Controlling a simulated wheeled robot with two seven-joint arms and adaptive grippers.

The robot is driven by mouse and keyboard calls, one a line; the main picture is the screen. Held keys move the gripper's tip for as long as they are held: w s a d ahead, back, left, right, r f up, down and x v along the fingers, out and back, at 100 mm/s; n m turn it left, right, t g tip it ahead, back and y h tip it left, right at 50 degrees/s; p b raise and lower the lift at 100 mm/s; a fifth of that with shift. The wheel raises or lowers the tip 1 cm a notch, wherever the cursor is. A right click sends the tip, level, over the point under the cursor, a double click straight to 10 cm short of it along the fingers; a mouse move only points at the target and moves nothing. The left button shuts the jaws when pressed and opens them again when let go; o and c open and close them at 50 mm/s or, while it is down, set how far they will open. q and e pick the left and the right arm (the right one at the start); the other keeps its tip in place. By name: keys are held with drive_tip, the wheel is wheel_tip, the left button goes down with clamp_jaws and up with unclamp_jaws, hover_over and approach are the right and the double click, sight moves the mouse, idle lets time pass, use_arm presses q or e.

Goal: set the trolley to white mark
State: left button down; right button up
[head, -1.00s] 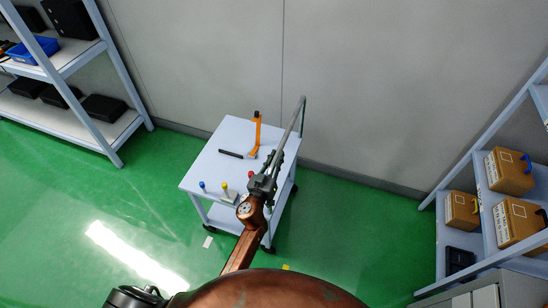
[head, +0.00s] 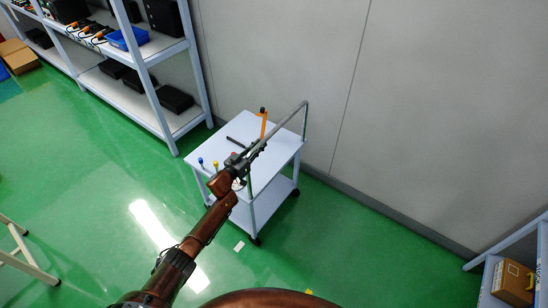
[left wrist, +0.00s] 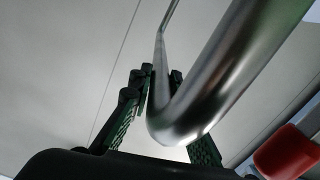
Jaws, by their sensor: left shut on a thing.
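The trolley (head: 280,157) is pale, with a flat top, a lower shelf and dark castors, and stands on the green floor near the wall. Its bent silver handle (head: 285,122) rises at the far right edge. My left gripper (head: 247,160) is over the near part of the trolley top, shut on the handle. In the left wrist view the gripper's green-black fingers (left wrist: 162,75) lie on both sides of the curved metal tube (left wrist: 222,75). The small white mark (head: 239,246) lies on the floor just in front of the trolley's near castor, apart from it. My right gripper is out of view.
On the trolley lie an orange tool (head: 262,125), a dark bar (head: 236,142) and small coloured pegs (head: 215,165). A yellow mark (head: 308,292) is nearer me. Shelving (head: 150,90) stands behind left, another shelf (head: 510,270) at right. The floor left is mostly free.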

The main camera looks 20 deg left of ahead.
use_arm(q)
drive_tip(key=w+a+b, duration=0.4)
drive_tip(key=a, duration=0.6)
drive_tip(key=shift+a+r, duration=0.15)
drive_tip(key=shift+a, duration=0.2)
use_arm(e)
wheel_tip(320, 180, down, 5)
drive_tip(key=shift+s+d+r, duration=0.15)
use_arm(q)
drive_tip(key=shift+a, duration=0.1)
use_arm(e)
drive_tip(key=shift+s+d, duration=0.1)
use_arm(q)
drive_tip(key=c, duration=2.2)
unclamp_jaws()
drive_tip(key=o, duration=0.4)
drive_tip(key=shift+w, duration=0.1)
drive_tip(key=shift+c, duration=0.2)
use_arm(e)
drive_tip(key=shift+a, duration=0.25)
use_arm(q)
drive_tip(key=v, duration=1.2)
